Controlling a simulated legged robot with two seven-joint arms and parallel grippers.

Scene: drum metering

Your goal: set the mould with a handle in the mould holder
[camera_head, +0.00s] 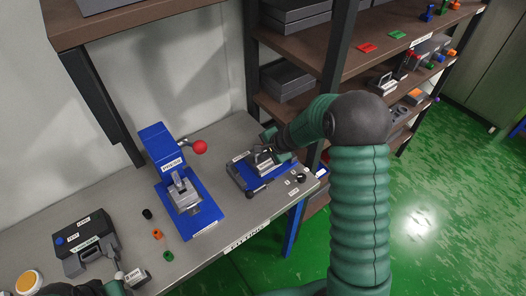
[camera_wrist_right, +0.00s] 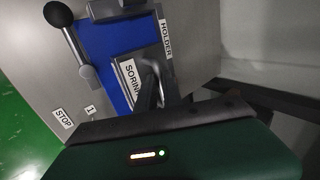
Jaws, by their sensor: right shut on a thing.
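The mould holder (camera_head: 282,173) is a blue base with dark grey rails at the back right of the table; in the right wrist view its blue plate (camera_wrist_right: 98,42) carries a HOLDER label. My right gripper (camera_head: 267,151) is over it, shut on the upright handle of a grey mould (camera_head: 258,165). In the right wrist view the mould (camera_wrist_right: 146,60), with a partly hidden label, lies over the holder's blue plate beside the HOLDER label. I cannot tell whether it rests fully down. My left gripper (camera_head: 115,288) is at the bottom left, mostly cut off.
A blue press (camera_head: 158,148) with a red-knobbed lever stands mid-table with a grey block in it. A black device (camera_head: 85,237) stands at left near small coloured knobs. The holder's black-knobbed lever (camera_wrist_right: 60,17) is beside its plate. Shelves (camera_head: 300,48) rise behind right.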

